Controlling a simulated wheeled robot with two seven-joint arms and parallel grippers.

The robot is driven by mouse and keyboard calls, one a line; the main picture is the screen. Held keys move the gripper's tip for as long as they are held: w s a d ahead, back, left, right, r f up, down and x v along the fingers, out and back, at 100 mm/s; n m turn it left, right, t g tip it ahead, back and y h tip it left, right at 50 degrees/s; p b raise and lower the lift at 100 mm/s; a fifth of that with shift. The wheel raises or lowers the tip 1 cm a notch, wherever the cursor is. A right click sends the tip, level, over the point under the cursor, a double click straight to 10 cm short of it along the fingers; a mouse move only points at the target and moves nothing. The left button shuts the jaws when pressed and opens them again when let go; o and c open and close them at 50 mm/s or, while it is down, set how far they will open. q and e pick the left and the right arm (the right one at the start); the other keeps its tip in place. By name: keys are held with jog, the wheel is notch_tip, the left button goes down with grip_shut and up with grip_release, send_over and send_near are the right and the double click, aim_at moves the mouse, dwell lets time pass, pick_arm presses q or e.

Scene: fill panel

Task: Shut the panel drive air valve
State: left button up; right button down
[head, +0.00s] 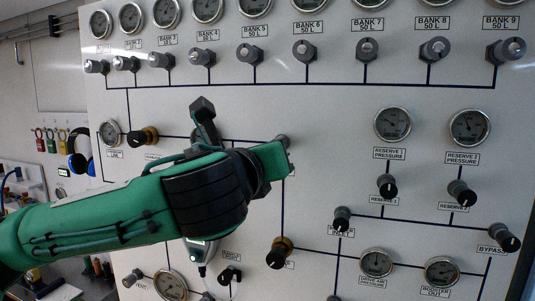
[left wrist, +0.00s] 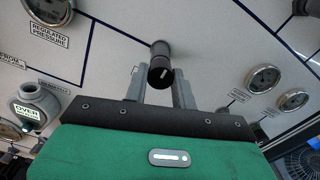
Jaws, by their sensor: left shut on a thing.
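My left gripper reaches the panel in the head view (head: 278,156), its fingers hidden behind its green hand. In the left wrist view its two grey fingers (left wrist: 158,84) stand on either side of a black valve knob (left wrist: 161,71) with a white mark and are shut on it. In the head view a little of a knob (head: 282,140) shows behind the hand. No readable label tells whether it is the drive air valve. My right gripper is in neither view.
The white panel (head: 330,170) carries several other knobs and gauges. A gauge labelled drive air pressure (head: 376,263) sits low, right of a brass-based knob (head: 279,253).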

pick_arm(q)
jog(key=shift+f, duration=0.2)
jog(key=o, duration=1)
jog(key=shift+r, duration=0.15)
jog(key=b+v, duration=0.6)
jog(key=v, duration=0.8)
jog(key=shift+w, duration=0.1)
